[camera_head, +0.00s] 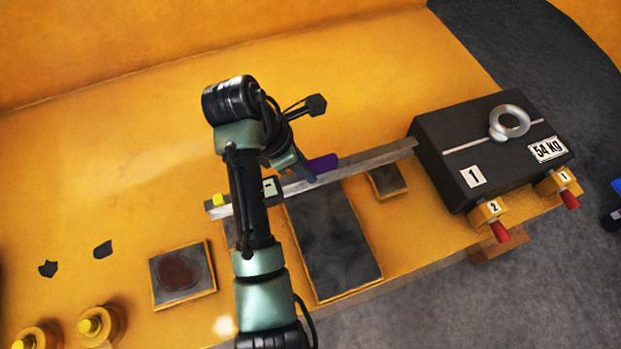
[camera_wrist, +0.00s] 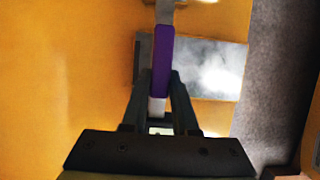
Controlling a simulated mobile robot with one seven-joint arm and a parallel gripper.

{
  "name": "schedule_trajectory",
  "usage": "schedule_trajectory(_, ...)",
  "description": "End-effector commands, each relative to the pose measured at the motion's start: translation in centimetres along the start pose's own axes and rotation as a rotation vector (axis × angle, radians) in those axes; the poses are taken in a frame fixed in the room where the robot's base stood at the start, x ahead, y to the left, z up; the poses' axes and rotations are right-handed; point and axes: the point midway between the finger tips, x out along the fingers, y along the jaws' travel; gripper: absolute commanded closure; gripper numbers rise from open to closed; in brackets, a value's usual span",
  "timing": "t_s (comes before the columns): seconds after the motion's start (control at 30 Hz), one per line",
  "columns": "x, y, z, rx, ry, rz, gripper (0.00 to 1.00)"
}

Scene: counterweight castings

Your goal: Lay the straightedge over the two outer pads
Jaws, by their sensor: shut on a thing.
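The straightedge (camera_head: 372,159) is a long grey bar with a purple grip (camera_head: 323,163). My gripper (camera_head: 308,173) is shut on the straightedge at its grip, which stands between my fingers in the wrist view (camera_wrist: 160,85). The bar slants across the pads, its right end close to the black casting. A small pad (camera_head: 388,182) lies at the right, a large dark pad (camera_head: 335,245) in the middle, and another pad (camera_head: 229,232) at the left, mostly hidden by my arm. I cannot tell whether the bar touches the pads.
The black casting (camera_head: 437,165) marked 54 kg has a ring on top and two numbered clamps with red tips in front. A separate pad (camera_head: 183,273) with a brown stain lies at the lower left, near yellow-capped fittings (camera_head: 90,326). The orange surface behind the bar is clear.

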Motion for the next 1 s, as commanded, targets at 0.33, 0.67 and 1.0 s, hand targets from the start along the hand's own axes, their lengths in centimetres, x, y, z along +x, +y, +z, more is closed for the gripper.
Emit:
schedule_trajectory(0.33, 4.2, 0.0, -1.8, 0.002, 0.000, 0.001, 1.00)
schedule_trajectory(0.67, 7.5, 0.0, -3.1, 0.003, 0.001, 0.000, 1.00)
schedule_trajectory(1.0, 7.8, 0.0, -3.2, 0.004, 0.000, 0.001, 1.00)
